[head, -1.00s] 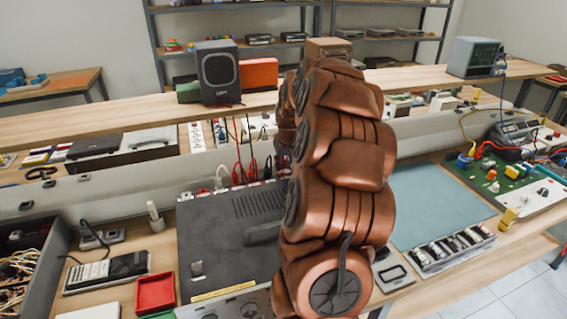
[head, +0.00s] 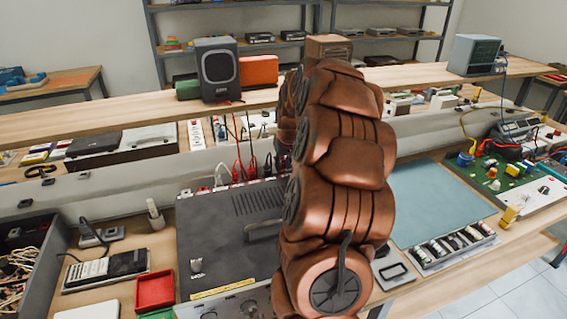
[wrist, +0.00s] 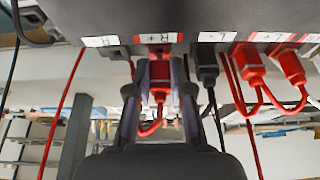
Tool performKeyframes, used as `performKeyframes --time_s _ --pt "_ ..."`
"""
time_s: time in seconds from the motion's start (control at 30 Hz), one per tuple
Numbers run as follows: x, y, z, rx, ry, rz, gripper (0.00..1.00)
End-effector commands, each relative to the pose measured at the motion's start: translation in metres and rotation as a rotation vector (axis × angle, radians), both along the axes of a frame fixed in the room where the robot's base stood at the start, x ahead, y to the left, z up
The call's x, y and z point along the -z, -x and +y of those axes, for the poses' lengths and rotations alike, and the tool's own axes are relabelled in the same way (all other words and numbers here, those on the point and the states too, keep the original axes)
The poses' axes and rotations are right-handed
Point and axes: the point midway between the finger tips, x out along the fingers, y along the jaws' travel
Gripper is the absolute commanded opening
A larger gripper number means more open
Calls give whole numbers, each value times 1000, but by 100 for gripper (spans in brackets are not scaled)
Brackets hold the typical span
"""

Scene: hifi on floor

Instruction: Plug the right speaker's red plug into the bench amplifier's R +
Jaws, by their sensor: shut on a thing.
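The bench amplifier (head: 215,235) is the dark box left of my arm in the head view; plugs and cables line its back edge. In the wrist view my gripper (wrist: 160,82) is shut on a red plug (wrist: 158,97) with a red cable. The plug is directly under the red R + label (wrist: 162,38), its top close against the panel; I cannot tell how deep it sits. A black plug (wrist: 207,68) is to its right, beside a white label (wrist: 217,36). In the head view my arm hides the gripper and the held plug.
More red plugs (wrist: 250,66) sit farther right on the panel. Red and black cables hang close around my gripper. A dark speaker (head: 217,68) stands on the raised shelf. A blue-green mat (head: 440,200) lies clear right of my arm.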

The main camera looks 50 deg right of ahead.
Motion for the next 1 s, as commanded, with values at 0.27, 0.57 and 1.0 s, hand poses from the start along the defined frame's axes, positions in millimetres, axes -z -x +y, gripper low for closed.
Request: performKeyframes --time_s 0.27,0.57,1.0 --pt "3 0 0 0 0 0 0" --pt "6 0 0 0 0 0 0" --pt "10 0 0 0 0 0 0"
